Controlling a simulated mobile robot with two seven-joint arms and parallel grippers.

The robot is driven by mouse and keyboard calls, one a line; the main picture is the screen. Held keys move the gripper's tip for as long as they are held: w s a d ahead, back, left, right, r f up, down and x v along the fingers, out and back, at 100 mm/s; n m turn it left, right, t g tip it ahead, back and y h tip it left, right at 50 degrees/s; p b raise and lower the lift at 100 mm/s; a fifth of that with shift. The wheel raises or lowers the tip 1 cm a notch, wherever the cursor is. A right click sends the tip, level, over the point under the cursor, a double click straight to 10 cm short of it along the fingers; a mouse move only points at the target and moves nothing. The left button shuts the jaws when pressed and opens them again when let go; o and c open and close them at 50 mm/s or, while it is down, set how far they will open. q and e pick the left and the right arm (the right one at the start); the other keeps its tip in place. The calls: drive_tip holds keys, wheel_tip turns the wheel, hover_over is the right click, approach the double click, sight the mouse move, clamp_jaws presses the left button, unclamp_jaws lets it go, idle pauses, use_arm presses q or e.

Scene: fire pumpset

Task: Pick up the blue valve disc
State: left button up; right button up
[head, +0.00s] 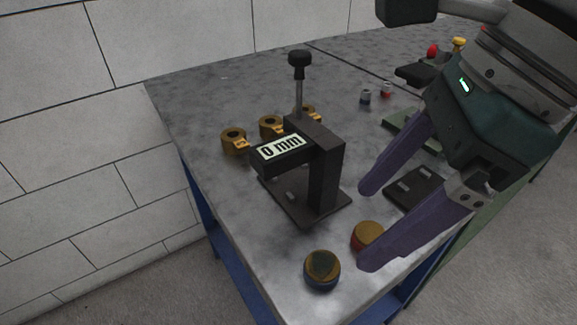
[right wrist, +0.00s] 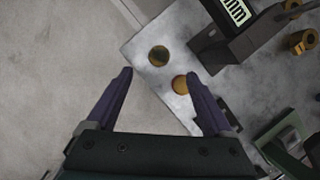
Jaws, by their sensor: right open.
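The blue valve disc (head: 322,268) lies near the front corner of the grey tabletop, with a brassy top and a blue lower edge. It also shows in the right wrist view (right wrist: 159,56), beyond the fingertips. A similar disc with a red edge (head: 367,236) lies to its right, partly hidden by a finger of my right gripper in the head view; it also shows in the right wrist view (right wrist: 180,84). My right gripper (head: 366,228) is open and empty, its purple fingers above the table on the right. My left gripper is not in view.
A black gauge stand (head: 325,170) reading "0 mm" stands just behind the discs. Several brass rings with tags (head: 234,141) lie behind it. A dark block (head: 414,188) sits under my right gripper. The table (head: 215,185) ends close to the blue disc.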

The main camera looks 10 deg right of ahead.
hover_over(323, 264)
drive_tip(key=s+d, duration=0.1)
drive_tip(key=d, duration=0.1)
drive_tip(key=f, duration=0.4)
drive_tip(key=shift+d, duration=0.2)
drive_tip(key=x, duration=0.5)
drive_tip(key=shift+f, duration=0.35)
clamp_jaws()
drive_tip(key=shift+r, duration=0.1)
